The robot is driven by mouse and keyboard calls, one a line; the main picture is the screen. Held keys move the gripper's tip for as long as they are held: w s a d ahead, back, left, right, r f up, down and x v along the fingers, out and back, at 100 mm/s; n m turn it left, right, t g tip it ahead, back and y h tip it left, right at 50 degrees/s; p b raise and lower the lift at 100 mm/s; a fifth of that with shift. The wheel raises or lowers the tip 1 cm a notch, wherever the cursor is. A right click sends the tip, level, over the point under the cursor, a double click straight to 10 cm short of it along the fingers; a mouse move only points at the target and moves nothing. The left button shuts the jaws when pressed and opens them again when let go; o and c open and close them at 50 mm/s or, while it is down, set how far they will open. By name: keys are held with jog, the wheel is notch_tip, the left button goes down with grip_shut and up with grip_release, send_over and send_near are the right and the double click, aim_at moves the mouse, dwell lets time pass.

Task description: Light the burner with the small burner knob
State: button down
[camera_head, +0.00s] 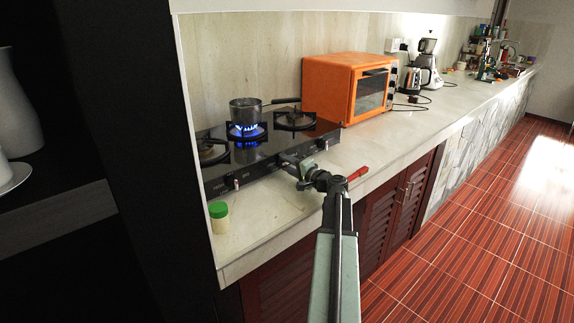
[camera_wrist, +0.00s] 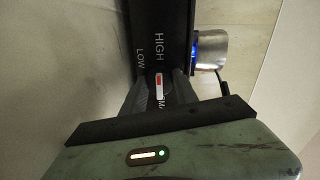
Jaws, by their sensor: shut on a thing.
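The black gas stove (camera_head: 258,160) stands on the counter with its knobs along the front edge. My gripper (camera_head: 290,160) is at the right part of the stove's front panel. In the wrist view, a knob with a red and white mark (camera_wrist: 159,86) sits between my two fingers, which are shut on it. HIGH and LOW labels show beside it. A blue flame (camera_head: 247,130) burns under a metal pot (camera_head: 244,111) on the middle burner. The right burner (camera_head: 295,118) and left burner (camera_head: 209,151) show no flame. The flame also shows in the wrist view (camera_wrist: 194,50).
Another knob (camera_head: 232,182) is on the front panel at the left. A green-lidded jar (camera_head: 219,217) stands near the counter's left front. An orange oven (camera_head: 345,88) stands right of the stove. The counter (camera_head: 385,150) in front of the oven is clear.

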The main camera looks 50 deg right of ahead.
dwell(0.3)
jog(key=c, duration=0.9)
grip_release()
jog(key=shift+c, duration=0.2)
jog(key=shift+s, duration=0.1)
